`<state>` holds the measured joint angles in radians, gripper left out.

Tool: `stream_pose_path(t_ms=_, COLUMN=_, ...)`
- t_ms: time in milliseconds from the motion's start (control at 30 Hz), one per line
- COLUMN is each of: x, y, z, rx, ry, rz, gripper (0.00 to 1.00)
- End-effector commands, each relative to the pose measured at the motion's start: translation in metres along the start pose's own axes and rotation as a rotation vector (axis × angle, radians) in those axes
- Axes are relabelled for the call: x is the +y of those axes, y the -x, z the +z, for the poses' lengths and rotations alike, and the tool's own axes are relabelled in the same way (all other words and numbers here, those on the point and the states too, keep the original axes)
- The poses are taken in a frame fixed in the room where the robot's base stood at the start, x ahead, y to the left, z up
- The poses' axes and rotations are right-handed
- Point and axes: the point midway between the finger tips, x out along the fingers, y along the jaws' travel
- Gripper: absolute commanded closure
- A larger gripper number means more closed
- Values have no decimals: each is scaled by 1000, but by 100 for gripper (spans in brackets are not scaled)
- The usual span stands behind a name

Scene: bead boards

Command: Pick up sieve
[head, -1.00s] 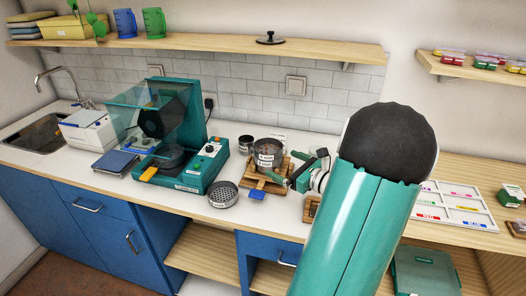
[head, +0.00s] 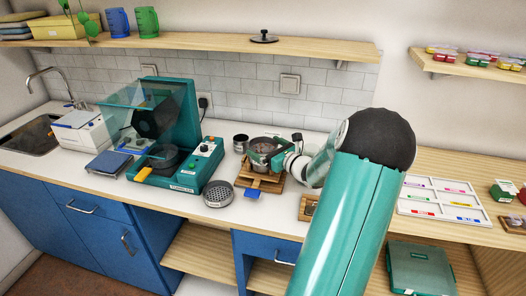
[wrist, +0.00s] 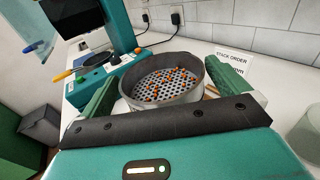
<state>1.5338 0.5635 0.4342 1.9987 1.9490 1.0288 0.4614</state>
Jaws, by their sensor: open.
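The round grey metal sieve (wrist: 188,68) has a perforated floor with several orange beads on it. In the head view the sieve (head: 262,158) sits on a wooden stand (head: 262,180), partly covered by my gripper (head: 268,153). In the wrist view the green fingers of my gripper (wrist: 165,88) stand apart, one on each side of the sieve. The gripper is open. I cannot tell whether either finger touches the wall. A second, perforated round sieve (head: 219,194) lies on the counter to the left.
A teal machine with a clear lid (head: 178,185) stands to the left. A small metal tin (head: 240,144) is behind the stand. A printed card (wrist: 234,63) leans behind the sieve. A white tray (head: 446,197) lies on the right. The counter's front edge is close.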

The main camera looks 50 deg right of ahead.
Motion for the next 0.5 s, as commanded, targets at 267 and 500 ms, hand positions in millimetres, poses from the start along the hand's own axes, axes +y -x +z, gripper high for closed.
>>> stream_pose_path(t_ms=267, x=0, y=-21, z=0, rx=0, ry=-1, rz=-1, gripper=0)
stream_pose_path(t_ms=500, x=0, y=-20, z=0, rx=0, ry=-1, rz=-1, gripper=22)
